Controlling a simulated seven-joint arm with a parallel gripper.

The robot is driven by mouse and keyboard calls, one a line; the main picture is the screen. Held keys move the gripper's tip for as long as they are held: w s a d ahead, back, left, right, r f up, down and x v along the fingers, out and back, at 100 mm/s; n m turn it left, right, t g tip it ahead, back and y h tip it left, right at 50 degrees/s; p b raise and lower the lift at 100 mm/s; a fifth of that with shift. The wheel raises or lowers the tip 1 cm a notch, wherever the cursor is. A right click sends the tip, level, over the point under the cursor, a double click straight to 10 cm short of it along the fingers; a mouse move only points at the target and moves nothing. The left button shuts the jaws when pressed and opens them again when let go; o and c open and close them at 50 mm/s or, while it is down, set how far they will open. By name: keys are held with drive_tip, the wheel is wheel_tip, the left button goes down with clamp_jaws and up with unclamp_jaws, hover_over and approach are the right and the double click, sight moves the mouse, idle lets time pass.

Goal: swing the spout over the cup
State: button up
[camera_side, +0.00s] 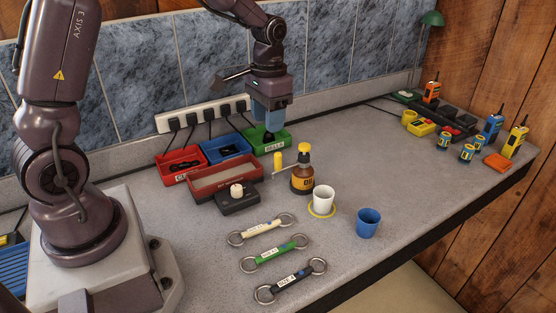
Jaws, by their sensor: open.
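A brown bottle (302,181) with an orange label stands mid-counter. From it a thin spout-like arm (285,174) points left, with an upright yellow grip (278,162) near its outer end; its exact shape is too small to tell. A white cup (322,201) stands upright on a yellow ring (321,211), just right of and in front of the bottle. The arm points away from this cup. A blue cup (368,223) stands further right. My gripper (269,136) is open, above and behind the bottle, in front of or over the green bin; its fingertips are hard to make out.
Red, blue and green bins (226,148) and a long red tray (226,180) stand left. A black box with a white knob (237,198) is near the bottle. Several ringed straps (274,253) lie in front. Radios and small tins (468,152) fill the far right. Counter right of the cups is clear.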

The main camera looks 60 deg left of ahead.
sight(278, 153)
drive_tip(key=shift+m, duration=0.4)
drive_tip(key=w+f, duration=0.1)
drive_tip(key=f, duration=0.3)
drive_tip(key=w+f, duration=0.1)
drive_tip(key=f, duration=0.7)
drive_tip(key=shift+w+a+f, duration=0.3)
drive_tip(key=shift+w+f, duration=0.1)
clamp_jaws()
